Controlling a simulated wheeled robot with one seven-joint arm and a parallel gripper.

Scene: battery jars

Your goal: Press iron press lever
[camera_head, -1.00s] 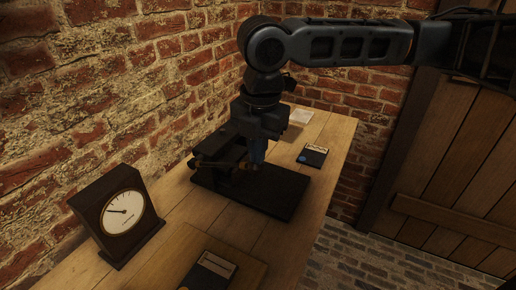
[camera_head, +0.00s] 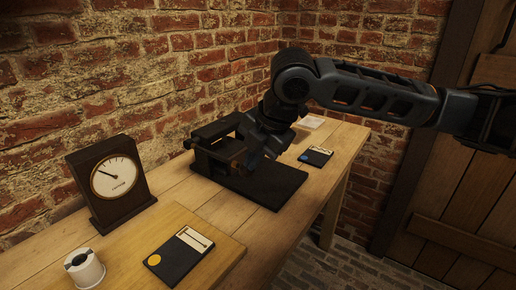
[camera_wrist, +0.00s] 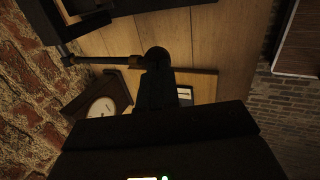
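The dark iron press (camera_head: 224,140) stands on its flat black base plate (camera_head: 278,190) on the wooden bench. My gripper (camera_head: 250,158) is tilted down beside the press frame, above the base plate. In the wrist view a thin lever bar (camera_wrist: 105,60) runs left from a dark rounded end. My gripper's narrow dark finger shape (camera_wrist: 156,88) reaches up to that end; touching or just in front, I cannot tell. Whether the fingers are apart is hidden.
A dark-cased dial gauge (camera_head: 110,182) stands left of the press. A card with a yellow dot (camera_head: 180,256) and a white spool-like cup (camera_head: 84,268) are in front. A card with a blue dot (camera_head: 315,156) lies at right. A brick wall stands behind.

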